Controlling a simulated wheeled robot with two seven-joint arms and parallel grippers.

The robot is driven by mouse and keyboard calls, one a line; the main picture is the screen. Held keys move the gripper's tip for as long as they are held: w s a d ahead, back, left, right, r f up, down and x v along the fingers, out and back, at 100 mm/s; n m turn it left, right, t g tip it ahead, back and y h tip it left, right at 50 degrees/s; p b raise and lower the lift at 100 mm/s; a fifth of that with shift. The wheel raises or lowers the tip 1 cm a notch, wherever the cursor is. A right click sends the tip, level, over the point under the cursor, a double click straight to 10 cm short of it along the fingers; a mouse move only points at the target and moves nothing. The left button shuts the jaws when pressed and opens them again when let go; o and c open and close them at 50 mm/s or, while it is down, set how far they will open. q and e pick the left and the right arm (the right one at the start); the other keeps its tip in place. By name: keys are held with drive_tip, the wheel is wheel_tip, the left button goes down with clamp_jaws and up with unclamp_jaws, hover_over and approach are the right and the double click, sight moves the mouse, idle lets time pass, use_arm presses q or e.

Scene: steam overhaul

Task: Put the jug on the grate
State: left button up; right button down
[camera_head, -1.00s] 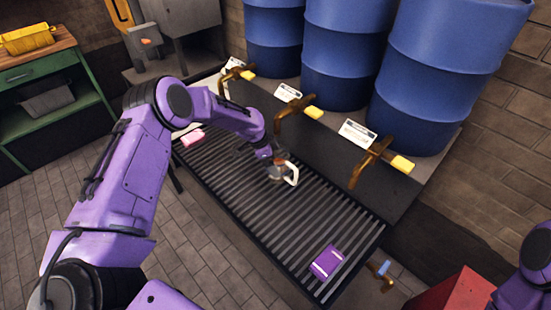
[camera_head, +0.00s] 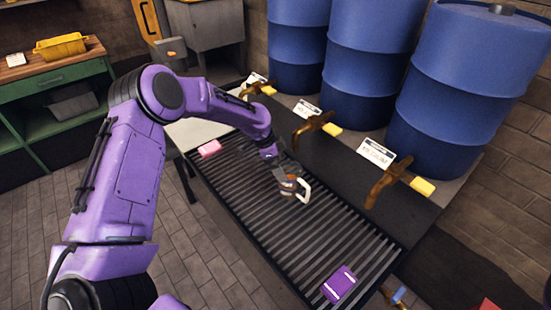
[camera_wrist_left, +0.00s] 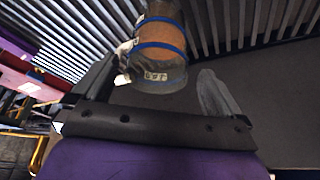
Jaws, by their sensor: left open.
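The jug (camera_head: 294,186), with a white handle on its right side, stands on the slatted grate (camera_head: 345,240) below the row of taps. In the left wrist view the jug (camera_wrist_left: 160,50) shows a brown body with blue bands and a small label. My right gripper is out of view.
A pink block (camera_head: 210,148) and a purple block (camera_head: 339,285) lie on the grate. Brass taps with yellow handles (camera_head: 332,129) jut out over it. Blue barrels (camera_head: 369,60) stand behind. A green workbench (camera_head: 60,80) is at far left. Much of the grate is bare.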

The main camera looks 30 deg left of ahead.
use_arm(q)
drive_tip(key=v, duration=0.5)
drive_tip(key=shift+r, duration=0.1)
